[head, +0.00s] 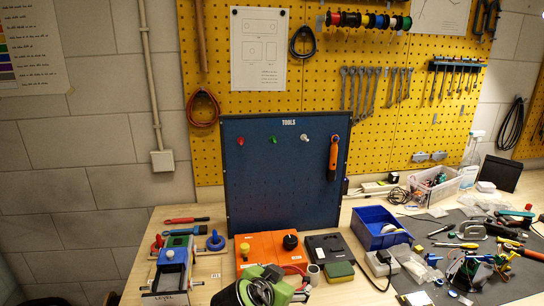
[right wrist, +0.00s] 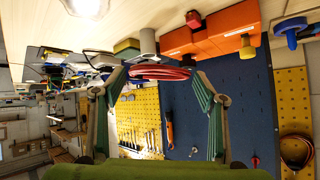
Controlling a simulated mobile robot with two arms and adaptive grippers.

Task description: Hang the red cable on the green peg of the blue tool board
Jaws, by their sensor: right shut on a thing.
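The blue tool board (head: 285,190) stands upright at the back of the bench. Its green peg (head: 272,140) is bare, between a red peg (head: 240,141) and a white peg (head: 304,138). An orange-handled tool (head: 334,158) hangs at the right end. My right gripper (head: 287,281) is low at the front of the bench, well below the pegs. It is shut on the red cable (right wrist: 160,72), a coiled loop between the fingertips in the right wrist view. In the head view the cable is mostly hidden. My left gripper is not in view.
An orange box (head: 262,247) and a dark box (head: 328,246) stand in front of the board. A blue bin (head: 378,228) is to the right, and a blue-topped device (head: 172,258) is at the left. The space before the pegs is clear.

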